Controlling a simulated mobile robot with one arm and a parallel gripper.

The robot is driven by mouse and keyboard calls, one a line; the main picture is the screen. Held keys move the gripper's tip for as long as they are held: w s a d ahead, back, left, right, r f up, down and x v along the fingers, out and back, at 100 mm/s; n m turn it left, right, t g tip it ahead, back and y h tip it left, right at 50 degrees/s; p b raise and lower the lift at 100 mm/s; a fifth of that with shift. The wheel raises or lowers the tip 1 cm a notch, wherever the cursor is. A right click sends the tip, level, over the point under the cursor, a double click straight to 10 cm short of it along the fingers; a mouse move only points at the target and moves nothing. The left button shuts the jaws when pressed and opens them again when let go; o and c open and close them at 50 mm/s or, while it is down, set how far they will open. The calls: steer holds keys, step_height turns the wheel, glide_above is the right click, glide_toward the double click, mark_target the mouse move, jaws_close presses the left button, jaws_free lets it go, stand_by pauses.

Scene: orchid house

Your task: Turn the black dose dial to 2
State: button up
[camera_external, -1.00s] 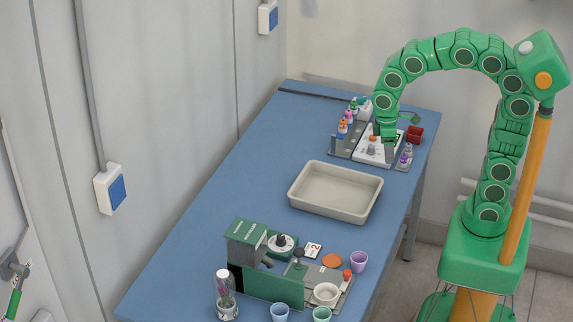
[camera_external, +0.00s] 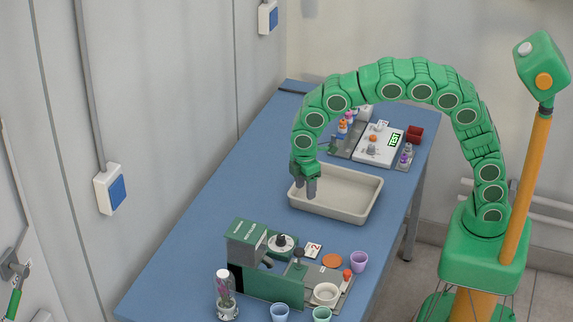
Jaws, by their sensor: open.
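The black dose dial (camera_external: 281,241) sits on a pale round plate on top of the green dispensing machine (camera_external: 272,287) at the near end of the blue table. The mark it points to is too small to read. A small white card (camera_external: 313,250) with a "2" stands just right of the dial. My gripper (camera_external: 312,190) points down over the left part of the beige tray, beyond the dial and apart from it. It is open and holds nothing that I can see.
The beige tray (camera_external: 362,211) looks empty. Purple (camera_external: 359,261), blue (camera_external: 280,312) and green (camera_external: 322,314) cups, an orange disc (camera_external: 332,260) and a glass jar (camera_external: 225,300) surround the machine. A white tester (camera_external: 378,151) and small bottles stand at the far end. The table's left middle is clear.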

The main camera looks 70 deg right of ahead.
mark_target(281, 237)
steer(key=w+a+f+n, duration=0.1)
steer(key=a, duration=0.2)
steer(key=w+a+f+n, duration=0.1)
steer(key=w+a+f, duration=0.1)
steer(key=a, duration=0.1)
steer(key=w+a+f+n, duration=0.1)
steer(key=a+f, duration=0.1)
steer(key=a, duration=0.1)
steer(key=shift+w+f, duration=0.15)
steer(key=shift+f, duration=3.9)
jaws_close()
